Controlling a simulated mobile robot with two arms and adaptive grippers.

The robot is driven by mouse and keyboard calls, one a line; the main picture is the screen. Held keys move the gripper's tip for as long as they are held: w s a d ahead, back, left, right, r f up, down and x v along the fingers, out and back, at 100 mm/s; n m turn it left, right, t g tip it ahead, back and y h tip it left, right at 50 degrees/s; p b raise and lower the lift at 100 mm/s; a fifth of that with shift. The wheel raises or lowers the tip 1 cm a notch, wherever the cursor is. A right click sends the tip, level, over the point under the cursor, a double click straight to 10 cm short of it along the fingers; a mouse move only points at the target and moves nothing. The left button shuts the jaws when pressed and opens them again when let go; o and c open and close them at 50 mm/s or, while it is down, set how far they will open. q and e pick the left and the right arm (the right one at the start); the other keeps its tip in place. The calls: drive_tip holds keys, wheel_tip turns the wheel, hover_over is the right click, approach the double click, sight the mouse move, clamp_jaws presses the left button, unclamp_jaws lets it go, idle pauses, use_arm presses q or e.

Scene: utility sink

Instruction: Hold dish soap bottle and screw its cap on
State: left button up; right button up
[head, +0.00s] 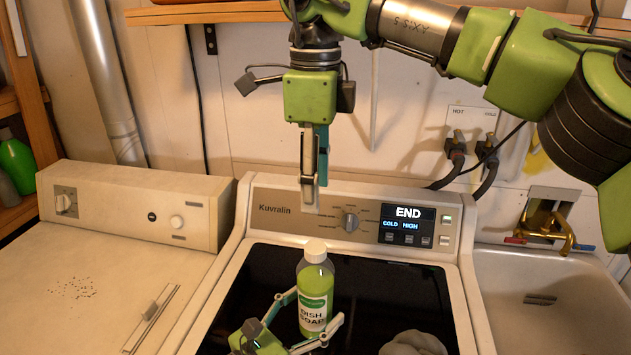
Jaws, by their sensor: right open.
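The dish soap bottle (315,285) stands upright on the washer's dark top, with green liquid and a green-and-white label. A white cap (315,250) sits on its mouth; I cannot tell how tight it is. My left gripper (312,312) comes in low from the front, its fingers on both sides of the bottle's body, apparently closed against it. My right gripper (311,207) points down above and behind the cap in the picture, clear of it. It is open and empty, seen nearly edge-on.
The washer's control panel (352,222) rises behind the bottle. A grey lumpy thing (413,343) lies to the bottle's right. A white appliance (75,265) stands at left, a sink (545,290) with a brass faucet (548,237) at right. A shelf (215,12) runs along the wall above.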

use_arm(q)
drive_tip(key=shift+s+a+f, duration=0.1)
drive_tip(key=shift+s+a, duration=0.3)
drive_tip(key=v, duration=1.1)
drive_tip(key=shift+w+r, duration=0.1)
drive_tip(key=shift+r, duration=0.15)
